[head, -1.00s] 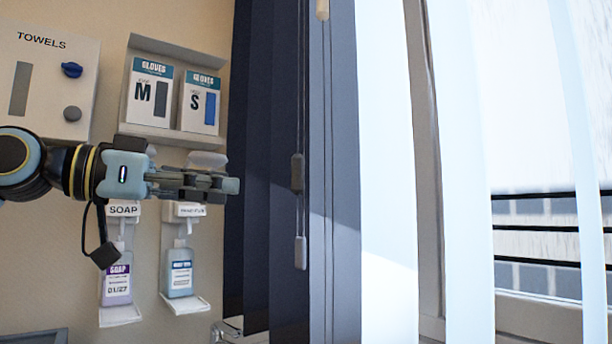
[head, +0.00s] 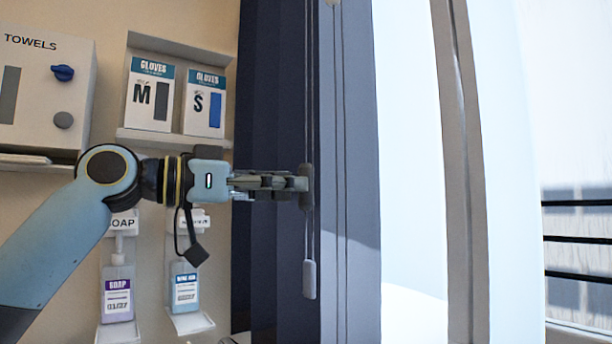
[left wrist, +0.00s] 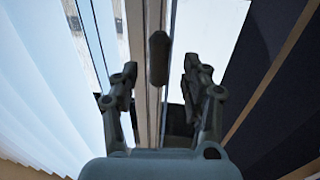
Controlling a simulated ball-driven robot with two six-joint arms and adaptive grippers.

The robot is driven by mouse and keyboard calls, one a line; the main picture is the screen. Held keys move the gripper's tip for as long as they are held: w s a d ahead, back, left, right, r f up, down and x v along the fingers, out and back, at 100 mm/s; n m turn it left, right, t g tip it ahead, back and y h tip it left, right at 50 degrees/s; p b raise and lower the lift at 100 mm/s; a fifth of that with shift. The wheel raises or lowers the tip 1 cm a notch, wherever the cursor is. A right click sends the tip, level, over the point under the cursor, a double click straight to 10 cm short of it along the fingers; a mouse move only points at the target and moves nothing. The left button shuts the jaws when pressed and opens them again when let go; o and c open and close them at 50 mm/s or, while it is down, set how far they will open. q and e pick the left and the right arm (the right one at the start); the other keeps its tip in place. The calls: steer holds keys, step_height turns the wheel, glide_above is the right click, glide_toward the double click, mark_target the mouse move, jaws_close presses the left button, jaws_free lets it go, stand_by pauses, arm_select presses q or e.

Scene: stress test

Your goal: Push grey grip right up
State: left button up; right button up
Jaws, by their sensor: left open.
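The dark grey grip (head: 306,187) is a small upright piece on a thin cord in front of the dark blind slats. My left gripper (head: 297,183) reaches it from the left at about its mid height. In the left wrist view the grip (left wrist: 158,58) shows between the two spread fingers of my left gripper (left wrist: 160,72), with gaps on both sides. The gripper is open. In the head view the fingertips overlap the grip, so I cannot tell whether they touch it. My right gripper is not in view.
A lighter grey cord weight (head: 309,279) hangs below the grip. Dark slats (head: 270,90) hang behind the cords, with a bright window to the right. Glove boxes (head: 150,93), a towel dispenser (head: 40,85) and soap bottles (head: 117,292) are on the left wall.

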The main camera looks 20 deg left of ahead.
arm_select(q)
steer(key=x, duration=0.3)
steer(key=shift+w+p, duration=0.1)
steer(key=shift+p, duration=0.3)
steer(key=shift+w+d, duration=0.15)
steer(key=shift+d, duration=0.15)
steer(key=c, duration=0.9)
jaws_close()
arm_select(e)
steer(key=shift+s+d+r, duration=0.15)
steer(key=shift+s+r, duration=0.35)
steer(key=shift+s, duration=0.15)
arm_select(q)
steer(key=shift+w+d, duration=0.1)
